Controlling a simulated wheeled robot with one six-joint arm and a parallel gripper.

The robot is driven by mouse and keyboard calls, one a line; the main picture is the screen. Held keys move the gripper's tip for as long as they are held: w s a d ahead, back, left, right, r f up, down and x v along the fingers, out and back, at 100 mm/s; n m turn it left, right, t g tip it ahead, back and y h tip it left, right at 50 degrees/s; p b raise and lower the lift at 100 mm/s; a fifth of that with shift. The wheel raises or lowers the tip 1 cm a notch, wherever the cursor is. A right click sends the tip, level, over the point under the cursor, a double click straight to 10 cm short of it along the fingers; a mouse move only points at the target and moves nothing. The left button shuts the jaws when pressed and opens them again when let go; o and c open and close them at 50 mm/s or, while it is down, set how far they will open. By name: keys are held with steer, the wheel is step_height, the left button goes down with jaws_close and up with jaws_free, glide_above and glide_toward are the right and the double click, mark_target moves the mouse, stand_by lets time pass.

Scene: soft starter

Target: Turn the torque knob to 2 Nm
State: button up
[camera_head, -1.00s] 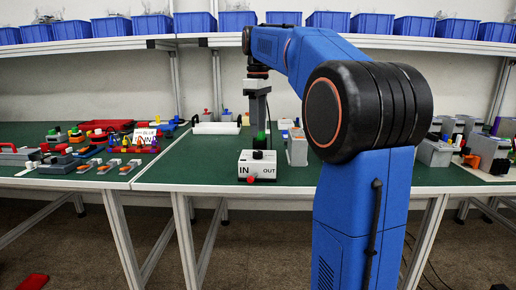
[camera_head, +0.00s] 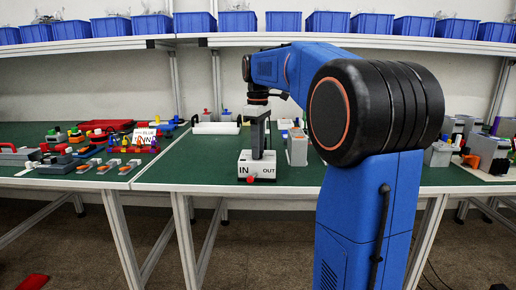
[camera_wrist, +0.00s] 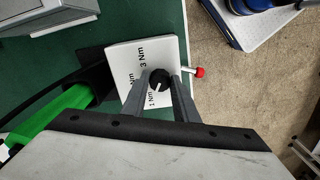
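The torque tester is a white box (camera_head: 243,172) marked IN and OUT on its front, at the bench's front edge. Its white top (camera_wrist: 122,58) shows in the wrist view with Nm labels; "3 Nm" and "1 Nm" are readable, and a third is partly hidden. The black torque knob (camera_wrist: 159,79) stands on that top. My gripper (camera_wrist: 160,82) points down over the box with its two grey fingers on either side of the knob. I cannot tell whether they touch it. The knob's pointer direction is unclear. In the head view the gripper hides the knob.
A red-tipped part (camera_wrist: 200,72) sticks out from the box's side. A green object with a black end (camera_wrist: 60,110) lies close beside it. A grey box (camera_head: 297,150) stands to the right in the head view. Many coloured parts cover the bench at left.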

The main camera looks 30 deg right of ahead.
steer(key=c, duration=0.5)
steer(key=shift+o, duration=0.2)
steer(key=m, duration=1.1)
steer(key=shift+m, duration=0.4)
steer(key=o, duration=1.1)
steer(key=shift+r, duration=0.15)
